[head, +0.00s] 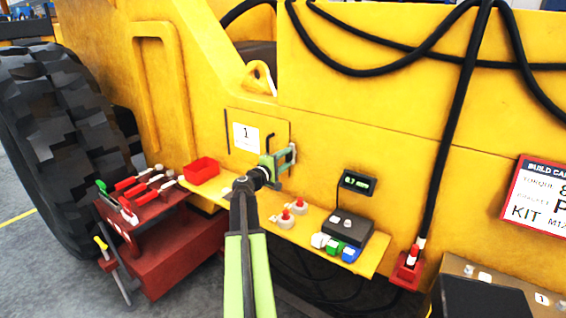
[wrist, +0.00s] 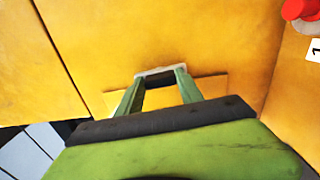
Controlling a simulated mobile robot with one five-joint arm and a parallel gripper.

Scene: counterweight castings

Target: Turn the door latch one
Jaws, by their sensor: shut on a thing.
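The yellow door panel (head: 237,119) with a white label marked 1 (head: 246,138) is on the side of the yellow machine. My gripper (head: 280,161) is at the panel's lower right corner, its green fingers against the machine's face. In the wrist view my gripper (wrist: 159,78) has its two green fingers on either side of a small grey piece, which looks like the door latch (wrist: 160,71). Most of the latch is hidden by my gripper, and I cannot tell its angle. A thin dark bar (head: 269,141) shows just above my gripper.
A yellow shelf (head: 318,229) below the door carries a red bin (head: 201,170), red-topped knobs (head: 284,215) and a dark box (head: 342,231). A red tool cart (head: 150,215) stands left, by a large tyre (head: 60,140). Black cables (head: 463,110) hang at right.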

